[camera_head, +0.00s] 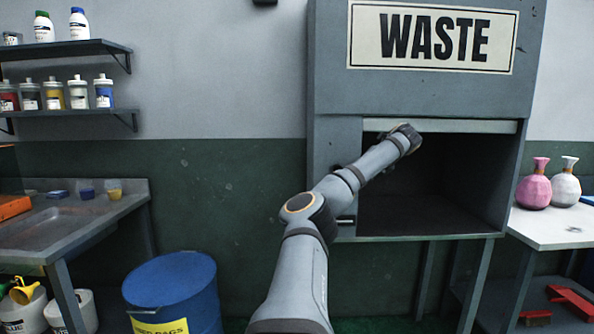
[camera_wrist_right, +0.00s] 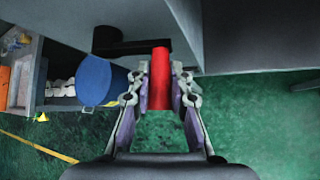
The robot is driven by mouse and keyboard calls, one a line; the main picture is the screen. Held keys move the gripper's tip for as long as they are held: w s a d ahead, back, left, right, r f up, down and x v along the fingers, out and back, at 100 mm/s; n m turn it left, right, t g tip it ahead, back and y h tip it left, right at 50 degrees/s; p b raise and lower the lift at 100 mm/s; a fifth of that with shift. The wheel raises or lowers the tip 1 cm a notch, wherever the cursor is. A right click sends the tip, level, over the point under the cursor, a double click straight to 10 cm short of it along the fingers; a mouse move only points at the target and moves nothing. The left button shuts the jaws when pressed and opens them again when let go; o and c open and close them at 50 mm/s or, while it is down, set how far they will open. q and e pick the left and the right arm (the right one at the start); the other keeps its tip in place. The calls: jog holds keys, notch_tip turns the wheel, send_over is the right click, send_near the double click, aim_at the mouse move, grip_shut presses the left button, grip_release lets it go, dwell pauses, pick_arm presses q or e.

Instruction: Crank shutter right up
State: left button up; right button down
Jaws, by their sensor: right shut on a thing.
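The grey waste cabinet (camera_head: 333,95) has an opening whose dark inside (camera_head: 455,180) shows below the "WASTE" sign. The light lower edge of the shutter (camera_head: 470,126) is level near the top of the opening. My right arm crosses in front of the cabinet; its end (camera_head: 406,138) is near the upper left of the opening, and its fingers are hidden in the head view. In the right wrist view my right gripper (camera_wrist_right: 160,72) is shut on the red crank handle (camera_wrist_right: 160,90), one finger on each side. The black crank arm (camera_wrist_right: 138,47) runs left from the handle. My left gripper is out of view.
A blue barrel (camera_head: 172,290) stands on the floor left of the cabinet. A sink bench (camera_head: 110,208) is at the far left, below shelves of bottles. A white table (camera_head: 550,232) with a pink bag (camera_head: 535,192) and a white bag (camera_head: 566,190) stands at the right.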

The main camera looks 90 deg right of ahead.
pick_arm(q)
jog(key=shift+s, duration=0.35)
pick_arm(e)
jog(key=shift+f+t, duration=0.15)
jog(key=shift+t, duration=0.25)
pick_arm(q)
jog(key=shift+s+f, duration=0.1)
pick_arm(e)
jog(key=c, duration=1.2)
grip_release()
jog(key=shift+f, duration=0.1)
